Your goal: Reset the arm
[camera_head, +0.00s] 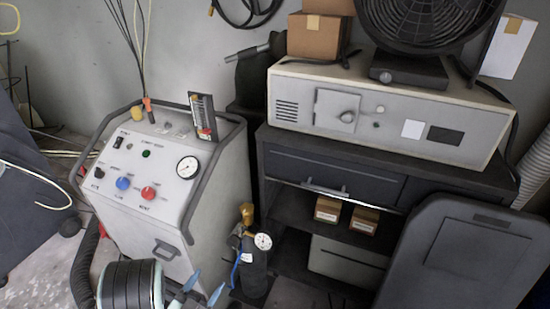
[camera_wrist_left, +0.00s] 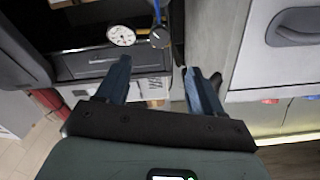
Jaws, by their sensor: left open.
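My left gripper (camera_head: 204,287) shows at the bottom of the head view, low in front of the white control cabinet (camera_head: 165,160). Its two blue fingers stand apart with nothing between them. They also show in the left wrist view (camera_wrist_left: 157,68), spread and empty. A dark cylinder with a brass valve and a round gauge (camera_head: 263,241) stands to the right of the gripper; its gauge shows in the left wrist view (camera_wrist_left: 121,36) beyond the fingers. My right gripper is in neither view.
The cabinet carries a gauge, a blue knob and a red knob. To the right is a dark workbench (camera_head: 335,167) with a beige instrument box (camera_head: 385,112), a fan (camera_head: 430,25) and cardboard boxes (camera_head: 318,35). A dark rounded panel (camera_head: 465,255) fills the lower right. Cables lie at the left.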

